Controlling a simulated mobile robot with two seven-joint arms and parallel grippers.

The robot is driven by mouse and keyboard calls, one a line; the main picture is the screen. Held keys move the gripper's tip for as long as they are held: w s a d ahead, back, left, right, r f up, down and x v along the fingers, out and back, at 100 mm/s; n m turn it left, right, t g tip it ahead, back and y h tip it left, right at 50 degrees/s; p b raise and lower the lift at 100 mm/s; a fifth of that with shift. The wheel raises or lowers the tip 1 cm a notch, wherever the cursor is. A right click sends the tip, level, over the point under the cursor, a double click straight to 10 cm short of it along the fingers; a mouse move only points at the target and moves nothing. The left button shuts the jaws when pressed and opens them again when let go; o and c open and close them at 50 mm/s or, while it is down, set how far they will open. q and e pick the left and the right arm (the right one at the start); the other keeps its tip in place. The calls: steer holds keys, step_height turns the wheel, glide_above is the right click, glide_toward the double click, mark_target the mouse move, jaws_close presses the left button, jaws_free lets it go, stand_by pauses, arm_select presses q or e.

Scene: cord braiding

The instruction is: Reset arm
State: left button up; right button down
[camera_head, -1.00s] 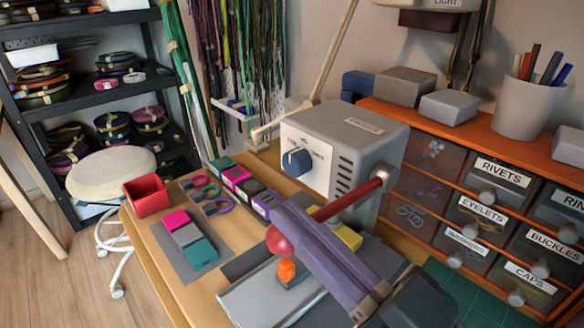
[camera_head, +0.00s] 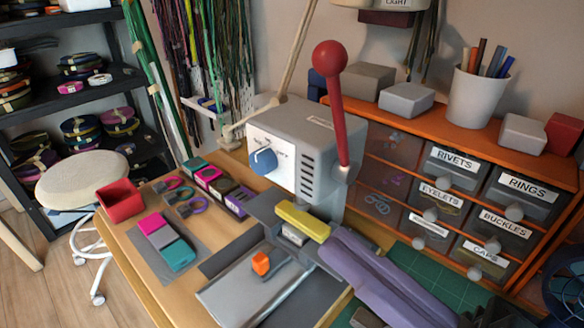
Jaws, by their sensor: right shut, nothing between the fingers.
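The grey press machine (camera_head: 322,145) stands on the wooden bench, with a blue dial (camera_head: 264,161) on its white front panel. Its red lever arm (camera_head: 338,120) stands nearly upright, with the red ball knob (camera_head: 330,57) at the top. The lever's pivot is on the machine's right side. My right gripper (camera_head: 338,245), with purple-grey fingers, is shut and empty. It is low in front of the machine, right of the yellow block (camera_head: 303,221), well below the ball and apart from the lever. My left gripper is not in view.
An orange piece (camera_head: 261,263) sits on the grey plate (camera_head: 235,300) below the press. A red box (camera_head: 120,200) and coloured blocks (camera_head: 165,240) lie to the left. Labelled drawers (camera_head: 455,195) stand close on the right. A green mat (camera_head: 440,262) lies before them.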

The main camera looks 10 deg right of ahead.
steer(key=shift+r, duration=0.1)
steer(key=w+d+m+g+h+p, duration=0.3)
steer(key=m+g+h+p, duration=0.15)
steer(key=h+p, duration=0.35)
steer(key=s+d+r+m+g+h+p, duration=0.1)
steer(key=s+d+g+h+p, duration=0.1)
steer(key=s+d+g, duration=0.3)
steer(key=s+d+r+g+h+p, duration=0.1)
steer(key=s+d+r+g+h, duration=0.15)
steer(key=s, duration=0.45)
step_height(320, 180, up, 37)
steer(key=s+p, duration=0.1)
steer(key=p, duration=3.7)
steer(key=shift+a+g, duration=0.15)
steer(key=shift+g, duration=0.25)
steer(key=shift+f+h, duration=0.2)
steer(key=shift+h, duration=0.05)
